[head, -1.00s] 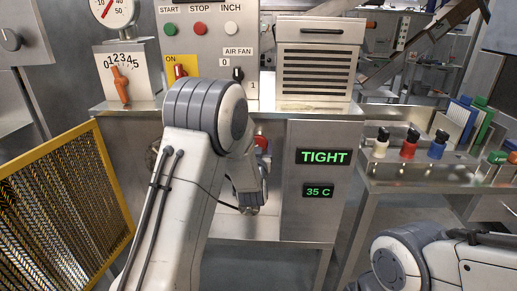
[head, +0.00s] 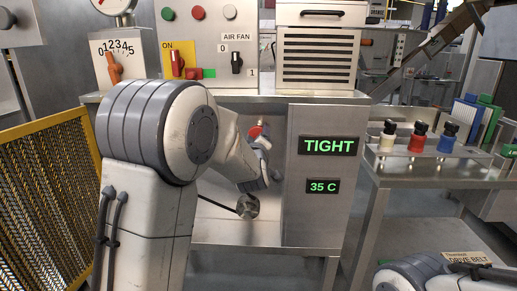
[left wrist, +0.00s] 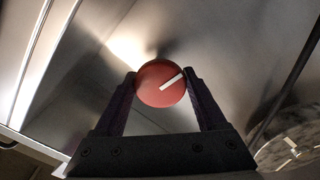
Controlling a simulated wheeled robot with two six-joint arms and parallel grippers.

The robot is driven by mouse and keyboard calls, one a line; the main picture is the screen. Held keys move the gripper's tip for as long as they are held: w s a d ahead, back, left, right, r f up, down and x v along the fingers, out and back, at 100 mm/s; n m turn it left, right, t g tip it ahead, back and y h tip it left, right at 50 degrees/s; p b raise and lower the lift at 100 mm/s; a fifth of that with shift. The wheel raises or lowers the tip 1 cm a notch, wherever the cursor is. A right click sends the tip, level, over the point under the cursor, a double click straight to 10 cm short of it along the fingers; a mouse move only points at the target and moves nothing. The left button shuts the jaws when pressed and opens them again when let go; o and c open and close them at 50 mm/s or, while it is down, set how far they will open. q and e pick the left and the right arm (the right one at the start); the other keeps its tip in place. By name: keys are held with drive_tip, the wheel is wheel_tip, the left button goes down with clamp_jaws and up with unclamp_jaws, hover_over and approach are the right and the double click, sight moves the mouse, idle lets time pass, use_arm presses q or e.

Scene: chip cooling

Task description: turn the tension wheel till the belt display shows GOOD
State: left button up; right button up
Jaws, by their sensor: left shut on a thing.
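The belt display (head: 329,146) reads TIGHT in green in the head view. The red tension wheel (left wrist: 163,85) has a white mark pointing to the upper right in the left wrist view. My left gripper (left wrist: 162,88) is shut on it, one finger at each side. In the head view, a little red of the wheel (head: 257,131) shows beside my left wrist, which hides the fingertips. My right gripper is not in view; only part of my right arm shows at the lower right.
A lower display (head: 323,186) reads 35 C. A grey roller (head: 247,207) with a dark belt sits below my left wrist. A yellow-framed mesh guard (head: 50,190) stands at the left. White, red and blue knobbed pieces (head: 417,137) stand on the right bench.

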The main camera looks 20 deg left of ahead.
use_arm(q)
drive_tip(key=n+b, duration=0.8)
drive_tip(key=b, duration=0.1)
drive_tip(key=shift+f, duration=0.1)
drive_tip(key=shift+r+n+b, duration=0.2)
drive_tip(key=shift+n+b, duration=0.9)
drive_tip(key=o, duration=1.3)
